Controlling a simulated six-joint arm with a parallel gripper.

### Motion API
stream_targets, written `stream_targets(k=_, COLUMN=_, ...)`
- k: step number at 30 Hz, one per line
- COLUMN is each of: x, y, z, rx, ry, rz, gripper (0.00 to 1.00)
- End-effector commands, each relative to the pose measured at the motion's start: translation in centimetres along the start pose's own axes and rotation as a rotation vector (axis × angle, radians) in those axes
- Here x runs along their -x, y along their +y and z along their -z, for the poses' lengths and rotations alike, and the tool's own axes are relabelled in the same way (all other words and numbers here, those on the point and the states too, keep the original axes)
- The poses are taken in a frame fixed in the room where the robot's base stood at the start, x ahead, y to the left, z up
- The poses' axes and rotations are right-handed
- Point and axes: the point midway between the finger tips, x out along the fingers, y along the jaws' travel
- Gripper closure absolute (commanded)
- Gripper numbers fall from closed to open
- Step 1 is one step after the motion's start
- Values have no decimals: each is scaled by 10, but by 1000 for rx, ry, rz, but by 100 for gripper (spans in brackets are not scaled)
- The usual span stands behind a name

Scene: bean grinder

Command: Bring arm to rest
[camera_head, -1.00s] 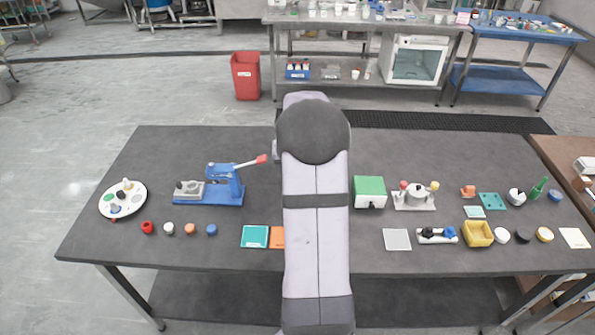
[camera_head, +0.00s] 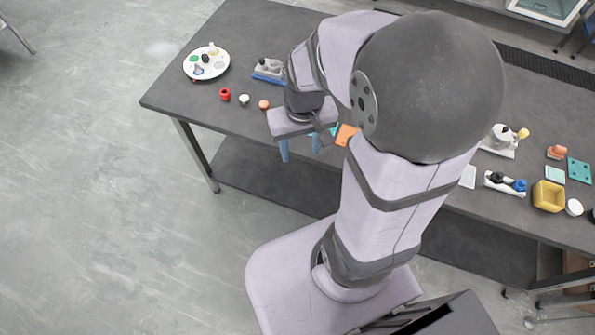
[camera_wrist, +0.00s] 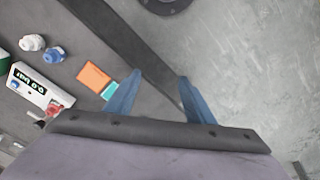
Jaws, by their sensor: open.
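My gripper (camera_head: 300,152) hangs at the table's front edge, fingers pointing down, open and empty. The wrist view shows its two blue fingers (camera_wrist: 160,84) spread apart with nothing between them, over the table edge and the floor. My arm is bent, with its large dark joint high over the table. The dark grey table (camera_head: 232,22) lies behind and below the arm. The blue-based device (camera_head: 268,70) is mostly hidden behind my arm, and the green box is hidden in the head view.
An orange square (camera_head: 346,135) lies close to my gripper; it also shows in the wrist view (camera_wrist: 93,76) beside a teal piece (camera_wrist: 109,91). A white palette (camera_head: 206,63) and small caps are left. A yellow bin (camera_head: 548,196) stands right. Floor in front is clear.

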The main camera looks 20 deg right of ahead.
Motion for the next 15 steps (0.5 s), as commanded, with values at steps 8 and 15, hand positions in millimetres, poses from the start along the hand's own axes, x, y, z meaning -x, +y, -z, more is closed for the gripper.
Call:
stream_targets(k=8, x=-3, y=-27, z=-60, rx=121, ry=-68, rz=4, gripper=51)
stream_targets(k=15, x=-3, y=-27, z=-62, rx=122, ry=-70, rz=4, gripper=51)
